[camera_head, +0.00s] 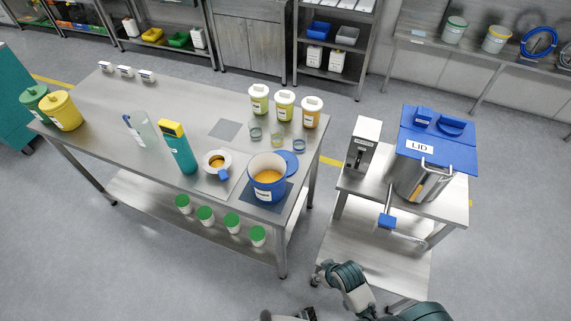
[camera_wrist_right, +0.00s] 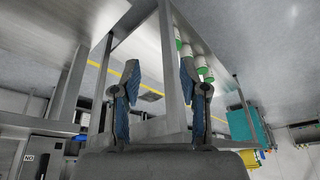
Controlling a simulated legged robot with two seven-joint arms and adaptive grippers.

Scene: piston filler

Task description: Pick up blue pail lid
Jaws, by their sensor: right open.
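The blue pail lid (camera_head: 291,160) is a flat blue disc on the steel table, just behind and right of the pail (camera_head: 266,190). The pail is white and blue, open at the top, with orange contents, and it partly hides the lid. My right gripper (camera_wrist_right: 158,82) is open and empty in the right wrist view, its two blue-padded fingers apart. It is away from the lid, which does not show in that view. My right arm shows at the bottom of the head view, in front of the table. My left gripper is not in view.
A steel cart (camera_head: 448,205) with a blue-lidded hopper (camera_head: 425,165) stands right, across a floor gap.

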